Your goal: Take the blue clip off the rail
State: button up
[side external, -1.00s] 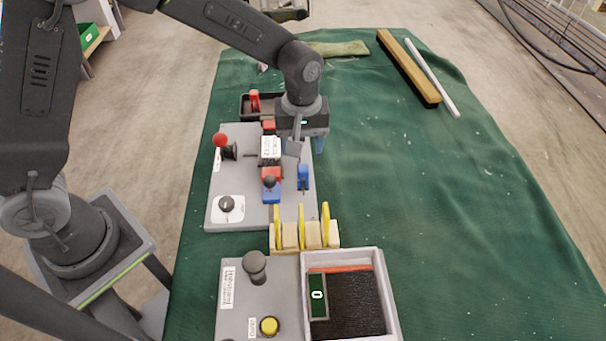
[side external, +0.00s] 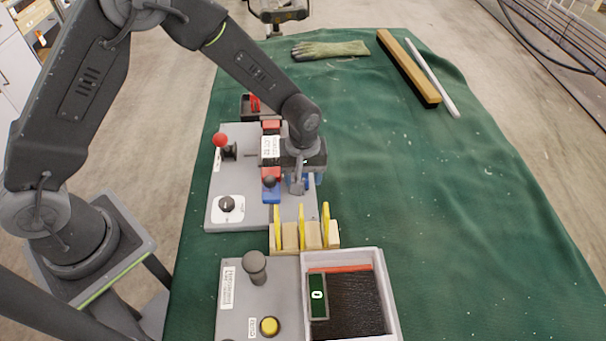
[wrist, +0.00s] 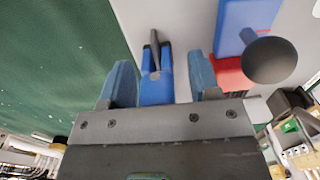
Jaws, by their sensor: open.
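The blue clip (wrist: 155,88) shows in the wrist view between the two blue-grey fingers of my gripper (wrist: 160,76), with a grey upright piece at its far end. My gripper is open. In the side external view my gripper (side external: 298,185) is low over the right edge of the grey board and hides most of the clip. The rail under the clip cannot be made out clearly.
Left of the gripper, close by, is a blue and red block (side external: 271,195) with a dark knob (wrist: 270,60). A red-knobbed lever (side external: 220,140) and a dial (side external: 227,204) stand on the board. Yellow pieces in wooden blocks (side external: 304,236) stand in front.

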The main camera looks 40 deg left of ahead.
jog(key=c, duration=1)
jog(key=shift+r, duration=0.15)
